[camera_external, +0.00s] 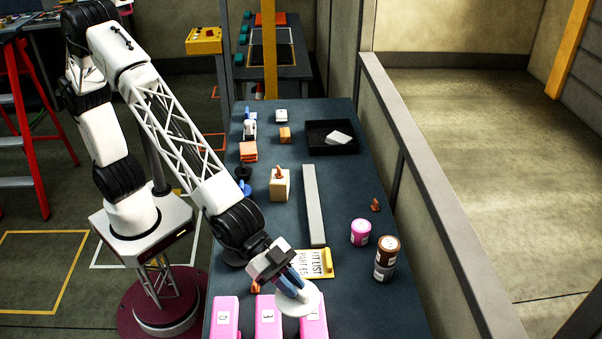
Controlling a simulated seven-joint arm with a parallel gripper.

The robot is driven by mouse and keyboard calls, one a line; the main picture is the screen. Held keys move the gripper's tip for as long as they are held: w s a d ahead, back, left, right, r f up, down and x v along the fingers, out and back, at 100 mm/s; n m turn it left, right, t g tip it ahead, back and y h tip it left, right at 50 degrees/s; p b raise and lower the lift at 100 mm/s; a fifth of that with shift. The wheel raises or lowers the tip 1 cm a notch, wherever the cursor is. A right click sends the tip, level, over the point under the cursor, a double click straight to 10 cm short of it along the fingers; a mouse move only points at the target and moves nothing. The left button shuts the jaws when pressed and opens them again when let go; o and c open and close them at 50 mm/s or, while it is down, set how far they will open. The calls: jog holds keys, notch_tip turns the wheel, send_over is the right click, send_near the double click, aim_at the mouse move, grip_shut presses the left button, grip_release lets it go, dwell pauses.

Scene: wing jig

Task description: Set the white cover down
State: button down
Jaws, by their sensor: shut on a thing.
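The white cover (307,303) is a round white disc near the front of the dark table (345,290). My gripper (291,284) reaches down from the upper left and is shut on the cover's top. The cover overlaps the far ends of the middle pink block (267,316) and the right pink block (316,328) in this view. I cannot tell whether it touches them or hangs above them. The cover's underside and the fingertips' exact grip are hidden.
A third pink block (224,317) stands at left. A paper list (313,264) lies behind the cover. A long grey bar (314,205), a pink can (360,232), stacked cans (385,258) and a black tray (345,149) are farther back. The table's front right is clear.

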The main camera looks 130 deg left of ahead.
jog(key=shift+w+a+r, duration=0.1)
dwell(0.4)
jog(key=shift+w+a+r+m+h, duration=0.85)
jog(key=shift+w+a+m+h, duration=1.05)
jog(key=shift+w+a, duration=2)
jog(key=s+a+f+m+g+h, duration=0.1)
jog(key=a+f+m+g+h, duration=0.2)
jog(key=a+f+m+h, duration=0.2)
jog(key=shift+a+f+g, duration=0.4)
jog(key=shift+a+f, duration=0.45)
jog(key=shift+a, duration=0.65)
notch_tip(320, 180, down, 6)
jog(key=shift+f, duration=0.2)
jog(key=shift+f, duration=1.8)
